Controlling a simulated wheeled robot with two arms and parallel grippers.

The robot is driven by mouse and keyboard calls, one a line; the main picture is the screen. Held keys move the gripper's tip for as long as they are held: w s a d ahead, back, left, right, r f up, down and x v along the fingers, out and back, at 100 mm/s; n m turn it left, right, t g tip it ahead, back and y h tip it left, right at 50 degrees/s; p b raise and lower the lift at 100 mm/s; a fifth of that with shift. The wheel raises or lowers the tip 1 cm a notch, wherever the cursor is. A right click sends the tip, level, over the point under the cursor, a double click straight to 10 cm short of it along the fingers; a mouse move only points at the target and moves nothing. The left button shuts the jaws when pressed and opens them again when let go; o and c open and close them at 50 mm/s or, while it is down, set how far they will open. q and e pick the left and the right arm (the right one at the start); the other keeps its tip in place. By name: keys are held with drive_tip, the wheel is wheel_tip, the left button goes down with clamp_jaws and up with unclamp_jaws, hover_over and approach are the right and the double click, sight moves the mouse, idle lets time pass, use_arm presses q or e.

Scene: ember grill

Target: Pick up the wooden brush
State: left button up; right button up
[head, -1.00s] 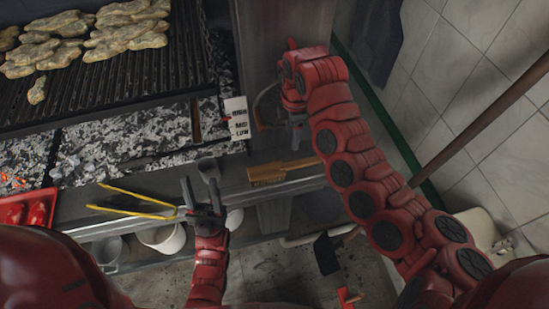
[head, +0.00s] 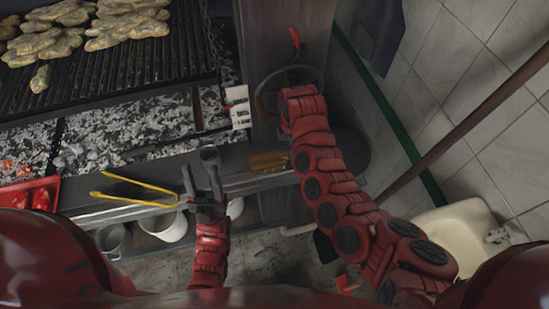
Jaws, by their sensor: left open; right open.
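The wooden brush (head: 266,162) lies on the metal ledge in front of the grill. Its left part shows; its right end is hidden behind my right arm. My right arm reaches up from the lower right over the ledge, and its gripper (head: 284,131) is mostly hidden by the arm, just above the brush in the picture. I cannot see whether it touches the brush. My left gripper (head: 203,183) is open and empty, fingers pointing up the picture, left of the brush.
Yellow tongs (head: 135,190) and a red tray (head: 30,193) lie to the left on the ledge. A small grey cup (head: 209,155) is beyond my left gripper. Ash and the grill grate (head: 140,72) with food lie beyond. White buckets (head: 160,226) stand below.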

sight(289, 153)
drive_tip(key=shift+a+f+p, duration=0.1)
drive_tip(key=shift+f+p, duration=0.55)
drive_tip(key=shift+f, duration=1.4)
drive_tip(key=shift+s, duration=0.1)
clamp_jaws()
